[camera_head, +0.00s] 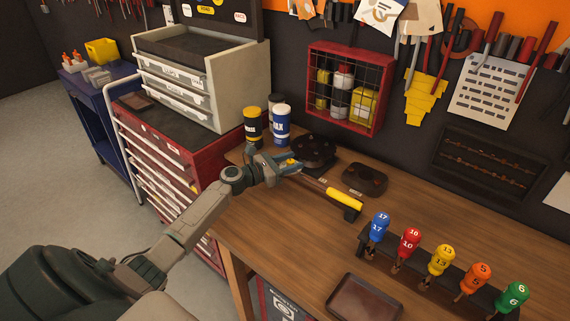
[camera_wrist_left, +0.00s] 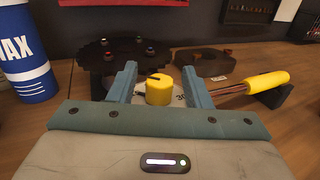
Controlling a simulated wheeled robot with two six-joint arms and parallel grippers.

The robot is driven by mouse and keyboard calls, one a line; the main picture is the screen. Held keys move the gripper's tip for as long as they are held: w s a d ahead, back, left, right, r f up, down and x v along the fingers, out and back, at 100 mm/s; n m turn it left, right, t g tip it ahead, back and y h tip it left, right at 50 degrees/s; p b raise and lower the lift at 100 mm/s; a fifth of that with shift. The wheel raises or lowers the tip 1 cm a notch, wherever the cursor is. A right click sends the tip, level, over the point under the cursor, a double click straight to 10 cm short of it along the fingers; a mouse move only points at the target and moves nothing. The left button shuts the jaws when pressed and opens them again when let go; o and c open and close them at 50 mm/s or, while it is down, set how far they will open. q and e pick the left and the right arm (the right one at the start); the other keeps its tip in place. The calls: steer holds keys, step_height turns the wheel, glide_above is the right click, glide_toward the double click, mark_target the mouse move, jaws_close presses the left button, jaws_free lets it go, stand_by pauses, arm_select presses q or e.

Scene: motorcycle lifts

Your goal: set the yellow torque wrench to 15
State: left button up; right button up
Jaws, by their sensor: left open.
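The yellow torque wrench lies on the workbench, its yellow handle (camera_head: 345,199) toward the right, resting at a dark block. The handle also shows at the right of the left wrist view (camera_wrist_left: 268,81). A yellow knob (camera_wrist_left: 159,92) with a dark pointer line stands on a pale dial, partly hidden, with a few marks visible. My left gripper (camera_head: 290,163) is over the knob end of the wrench. In the left wrist view its two blue fingers (camera_wrist_left: 157,80) are open, on either side of the knob, with gaps showing. The pointer's exact setting cannot be read. My right gripper is not in view.
Cans (camera_head: 281,126) stand to the left. A rack of numbered coloured drivers (camera_head: 441,260) and a brown tray (camera_head: 364,299) are at the front right. Bare wood lies between.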

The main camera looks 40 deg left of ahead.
arm_select(q)
steer(key=shift+s+a+f, duration=0.2)
steer(key=shift+s, duration=0.1)
steer(key=b+v, duration=0.4)
steer(key=v, duration=0.5)
steer(key=shift+s+a+r+b, duration=0.15)
steer(key=shift+s+b, duration=0.25)
steer(key=shift+s, duration=0.1)
